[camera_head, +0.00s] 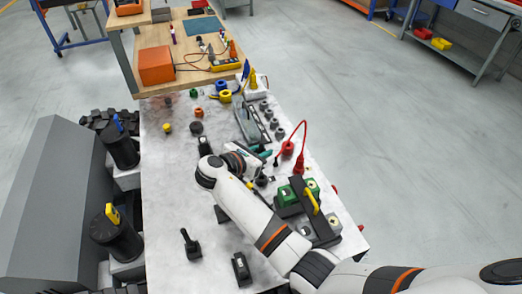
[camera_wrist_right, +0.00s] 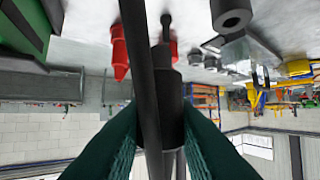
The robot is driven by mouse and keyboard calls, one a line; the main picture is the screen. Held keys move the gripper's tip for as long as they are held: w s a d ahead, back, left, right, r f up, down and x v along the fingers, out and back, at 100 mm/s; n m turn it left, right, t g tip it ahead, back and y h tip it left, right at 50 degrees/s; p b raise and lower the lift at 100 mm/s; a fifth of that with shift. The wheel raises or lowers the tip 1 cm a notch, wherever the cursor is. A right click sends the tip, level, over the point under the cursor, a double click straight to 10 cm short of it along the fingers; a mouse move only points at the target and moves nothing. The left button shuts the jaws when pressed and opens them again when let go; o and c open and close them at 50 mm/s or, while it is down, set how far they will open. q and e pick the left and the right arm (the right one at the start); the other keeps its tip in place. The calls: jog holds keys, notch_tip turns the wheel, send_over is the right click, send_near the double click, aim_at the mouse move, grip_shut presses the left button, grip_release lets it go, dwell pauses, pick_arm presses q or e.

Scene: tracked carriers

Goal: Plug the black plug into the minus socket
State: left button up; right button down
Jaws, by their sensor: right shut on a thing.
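My right gripper (camera_head: 266,154) is over the right half of the light table, with dark teal fingers. In the right wrist view its fingers (camera_wrist_right: 165,125) are shut on the black plug (camera_wrist_right: 170,95), a dark cylinder between them. A dark cable or rod crosses in front of it and hides part of it. Red parts (camera_wrist_right: 119,50) show behind the plug; in the head view a red plug or socket (camera_head: 288,148) stands close to the gripper, with a red cable arching nearby. I cannot make out the minus socket or any sign. My left gripper is not in view.
A green block (camera_head: 289,194) under a black bar with a yellow handle (camera_head: 312,201) stands to the right of my forearm. Grey cylinders (camera_head: 270,113) line up beyond the gripper. Small black parts (camera_head: 191,244) stand near the front.

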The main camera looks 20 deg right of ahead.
jog(key=shift+f, duration=0.2)
notch_tip(320, 180, down, 4)
jog(key=shift+r+b, duration=0.2)
jog(key=shift+b, duration=0.45)
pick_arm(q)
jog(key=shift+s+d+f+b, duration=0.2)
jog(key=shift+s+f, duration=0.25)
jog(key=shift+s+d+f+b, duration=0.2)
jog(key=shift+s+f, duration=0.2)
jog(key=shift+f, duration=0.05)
pick_arm(e)
jog(key=shift+f, duration=0.9)
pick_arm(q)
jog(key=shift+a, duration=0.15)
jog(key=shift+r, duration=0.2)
pick_arm(e)
jog(key=shift+r, duration=0.1)
pick_arm(q)
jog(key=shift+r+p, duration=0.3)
jog(key=shift+p, duration=0.2)
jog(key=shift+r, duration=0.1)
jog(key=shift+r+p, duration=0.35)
jog(key=shift+p, duration=0.1)
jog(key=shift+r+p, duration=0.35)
jog(key=shift+p, duration=0.05)
